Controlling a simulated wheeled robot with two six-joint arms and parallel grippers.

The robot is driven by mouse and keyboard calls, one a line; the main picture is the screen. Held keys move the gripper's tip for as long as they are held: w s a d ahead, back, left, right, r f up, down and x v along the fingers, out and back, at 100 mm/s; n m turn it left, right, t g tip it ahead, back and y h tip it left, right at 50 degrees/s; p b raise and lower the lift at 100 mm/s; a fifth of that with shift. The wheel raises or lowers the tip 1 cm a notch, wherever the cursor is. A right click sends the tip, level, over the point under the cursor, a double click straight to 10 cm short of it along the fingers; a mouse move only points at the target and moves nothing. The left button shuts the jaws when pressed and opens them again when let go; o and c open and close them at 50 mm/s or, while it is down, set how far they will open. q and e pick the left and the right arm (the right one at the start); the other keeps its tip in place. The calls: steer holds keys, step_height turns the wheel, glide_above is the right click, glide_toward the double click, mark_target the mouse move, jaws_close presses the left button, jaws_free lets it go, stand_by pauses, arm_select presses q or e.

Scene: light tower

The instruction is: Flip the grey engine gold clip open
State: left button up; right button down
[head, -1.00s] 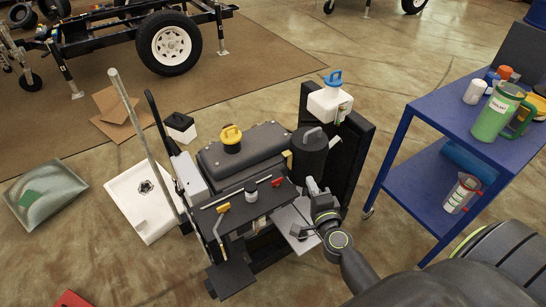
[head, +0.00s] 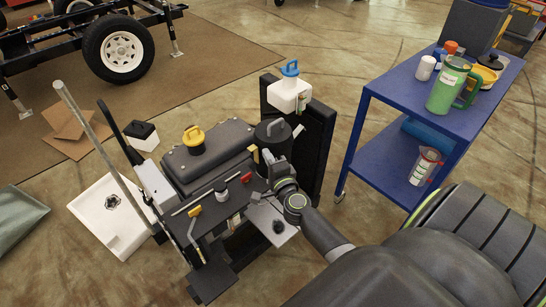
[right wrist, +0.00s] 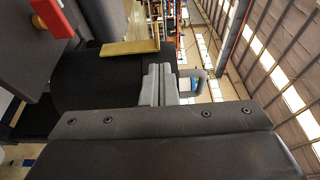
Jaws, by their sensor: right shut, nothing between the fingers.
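The grey engine (head: 212,158) is a dark ribbed block with a yellow cap on top, in the middle of the head view. The gold clip (head: 254,156) is a small piece at its right end, beside the black canister (head: 273,140). In the right wrist view the clip (right wrist: 130,47) shows as a flat gold bar, left of and above my fingertips and apart from them. My right gripper (right wrist: 160,84) is shut and empty. In the head view the right gripper (head: 279,166) is by the canister and the engine's right end, its tips partly hidden. My left gripper is out of view.
A grey plate (head: 270,224) lies below my right wrist. A red knob (head: 246,177) and a yellow-handled lever (head: 194,212) are at the engine's front. A white jug (head: 289,95) stands behind the canister. A blue cart (head: 375,95) is to the right.

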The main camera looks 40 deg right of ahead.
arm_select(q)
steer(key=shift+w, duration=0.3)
arm_select(e)
steer(key=shift+x, duration=1.85)
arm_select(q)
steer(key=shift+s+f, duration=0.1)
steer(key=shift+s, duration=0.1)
